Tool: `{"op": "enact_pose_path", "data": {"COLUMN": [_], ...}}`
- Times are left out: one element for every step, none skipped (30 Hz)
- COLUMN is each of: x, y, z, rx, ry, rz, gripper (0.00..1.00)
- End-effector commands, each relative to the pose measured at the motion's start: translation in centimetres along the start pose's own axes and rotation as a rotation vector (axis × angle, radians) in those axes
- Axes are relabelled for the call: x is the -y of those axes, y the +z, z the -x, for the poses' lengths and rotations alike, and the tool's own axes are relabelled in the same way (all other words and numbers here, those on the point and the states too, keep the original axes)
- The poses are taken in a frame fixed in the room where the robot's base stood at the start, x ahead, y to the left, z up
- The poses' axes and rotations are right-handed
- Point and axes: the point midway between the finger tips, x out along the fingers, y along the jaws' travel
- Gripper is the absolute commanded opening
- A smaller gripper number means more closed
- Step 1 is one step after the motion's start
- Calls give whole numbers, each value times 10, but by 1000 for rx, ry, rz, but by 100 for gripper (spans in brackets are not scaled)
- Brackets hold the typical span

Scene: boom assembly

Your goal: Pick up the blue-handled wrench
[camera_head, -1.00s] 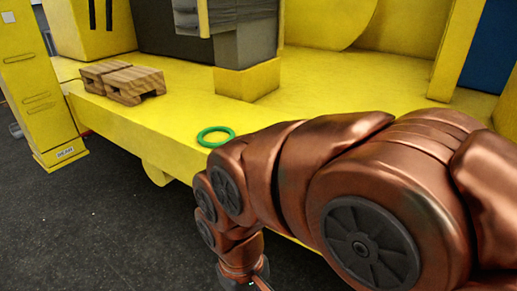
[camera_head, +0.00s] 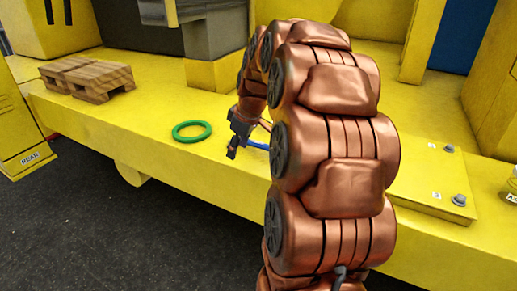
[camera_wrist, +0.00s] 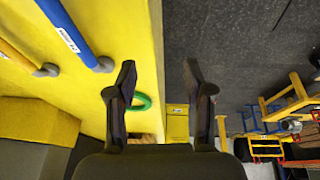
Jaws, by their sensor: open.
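The blue-handled wrench (camera_wrist: 68,32) lies on the yellow platform at the upper left of the wrist view, with a pale label on its handle and a grey end. In the head view only a short piece of blue handle (camera_head: 258,145) shows beside my arm, which hides the rest. My gripper (camera_wrist: 158,75) is open and empty in the wrist view, with the wrench to the left of its fingers and apart from them. In the head view my gripper (camera_head: 233,147) hangs over the platform near its front edge, just left of the blue handle.
An orange-handled tool (camera_wrist: 20,56) lies left of the wrench. A green ring (camera_head: 192,131) lies left of my gripper on the yellow platform (camera_head: 110,118). Grey bolts (camera_head: 459,200) stand on a plate at right.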

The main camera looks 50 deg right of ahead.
Motion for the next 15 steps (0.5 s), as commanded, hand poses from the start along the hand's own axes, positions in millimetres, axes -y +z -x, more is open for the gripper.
{"op": "enact_pose_path", "data": {"x": [-26,-38,-54,-64,-73,-83,-89,-94,-100,-103,-105,-107,-108,-108,-108], "y": [5,8,10,12,14,18,20,22,24,24,25,25,25,25,24], "z": [-2,-2,0,1,2,2,2,2,2,2,1,-1,-3,-5,-9], "rx": [-14,-21,-32,-38,-43,-48,-50,-52,-53,-55,-55,-56,-56,-57,-57], "ry": [21,32,49,62,72,83,90,95,101,105,107,109,110,111,112], "rz": [2,9,18,24,29,35,40,42,46,48,50,51,52,53,53], "gripper": [52,52,52,52,52,52,52,52,52,52,52,52,52,52,52]}}
